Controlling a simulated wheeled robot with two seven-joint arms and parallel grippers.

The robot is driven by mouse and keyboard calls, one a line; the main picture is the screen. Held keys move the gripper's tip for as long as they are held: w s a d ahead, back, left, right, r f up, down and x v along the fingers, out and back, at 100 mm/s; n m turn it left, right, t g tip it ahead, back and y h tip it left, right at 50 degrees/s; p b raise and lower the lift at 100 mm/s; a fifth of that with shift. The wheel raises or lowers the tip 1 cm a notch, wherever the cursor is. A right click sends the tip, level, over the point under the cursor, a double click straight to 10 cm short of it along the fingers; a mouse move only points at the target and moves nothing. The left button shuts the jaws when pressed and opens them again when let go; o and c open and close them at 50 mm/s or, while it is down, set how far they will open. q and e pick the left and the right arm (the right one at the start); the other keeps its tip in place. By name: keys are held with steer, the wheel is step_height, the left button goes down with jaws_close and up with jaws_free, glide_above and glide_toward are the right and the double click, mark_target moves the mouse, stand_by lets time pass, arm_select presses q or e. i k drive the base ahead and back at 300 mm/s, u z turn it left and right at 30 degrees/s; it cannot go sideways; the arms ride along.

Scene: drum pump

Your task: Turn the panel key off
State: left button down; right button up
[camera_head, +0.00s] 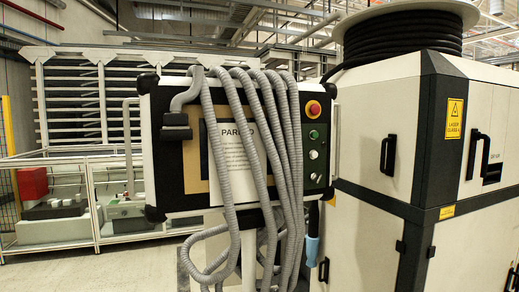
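The control panel (195,200) stands upright in the middle of the head view, with a paper sheet reading "PAR", partly hidden, on its front. Its right strip has a red emergency button (313,108) on a yellow base, a green button (314,134) and a pale round knob (313,155) below it. A small dark fitting sits near the strip's bottom. I cannot tell which of these is the key or how it is turned. Grey corrugated hoses hang over the panel's front and hide much of it. Neither of my grippers is in view.
A large white and black cabinet (373,180) with a laser warning sign (454,118) stands close on the right. A black cable reel (405,28) sits on top. Left behind are a fenced cell (95,180) and a red box (32,183). Open floor (130,270) shows lower left.

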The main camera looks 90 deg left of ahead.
mark_target(316, 177)
steer(key=k, duration=0.9)
steer(key=u, duration=2.95)
